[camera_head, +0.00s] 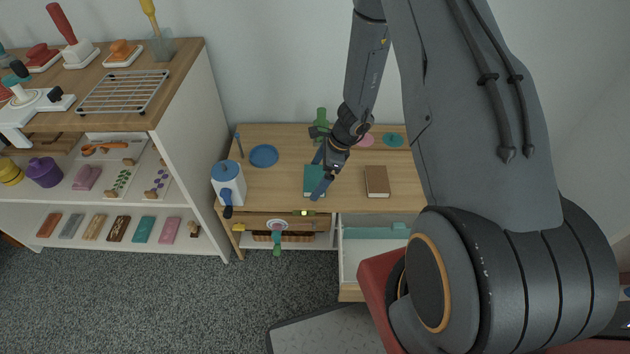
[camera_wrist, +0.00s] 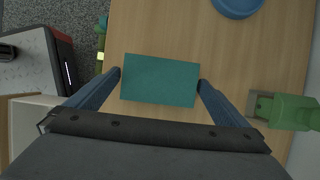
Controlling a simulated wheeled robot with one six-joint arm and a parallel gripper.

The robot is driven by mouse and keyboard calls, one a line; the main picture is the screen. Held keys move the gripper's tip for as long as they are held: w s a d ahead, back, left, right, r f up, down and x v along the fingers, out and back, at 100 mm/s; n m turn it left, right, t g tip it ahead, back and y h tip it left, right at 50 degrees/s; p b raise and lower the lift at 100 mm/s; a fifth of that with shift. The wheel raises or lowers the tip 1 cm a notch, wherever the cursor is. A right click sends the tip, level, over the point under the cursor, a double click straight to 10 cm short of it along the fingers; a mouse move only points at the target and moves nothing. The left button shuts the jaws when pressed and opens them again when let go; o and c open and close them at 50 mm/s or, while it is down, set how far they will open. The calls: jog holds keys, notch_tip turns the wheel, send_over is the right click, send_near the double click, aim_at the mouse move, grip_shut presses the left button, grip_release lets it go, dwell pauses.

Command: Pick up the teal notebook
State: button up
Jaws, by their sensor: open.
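The teal notebook (camera_head: 311,187) lies flat on the small wooden table, near its front edge. In the wrist view the teal notebook (camera_wrist: 160,80) lies between the two blue fingers of my gripper (camera_wrist: 159,82). The fingertips are at its two short ends, with the jaws apart; I cannot tell whether they touch it. In the head view my gripper (camera_head: 320,172) is over the notebook and covers part of it.
On the table (camera_head: 345,197) are a brown notebook (camera_head: 377,182) to the right, a blue dish (camera_head: 264,156), a white canister with a blue lid (camera_head: 228,183) and a green object (camera_head: 320,122) behind. An open drawer (camera_head: 375,247) is below. A shelf unit (camera_head: 180,120) stands left.

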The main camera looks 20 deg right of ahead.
jog(key=c, duration=0.9)
jog(key=shift+r, duration=0.1)
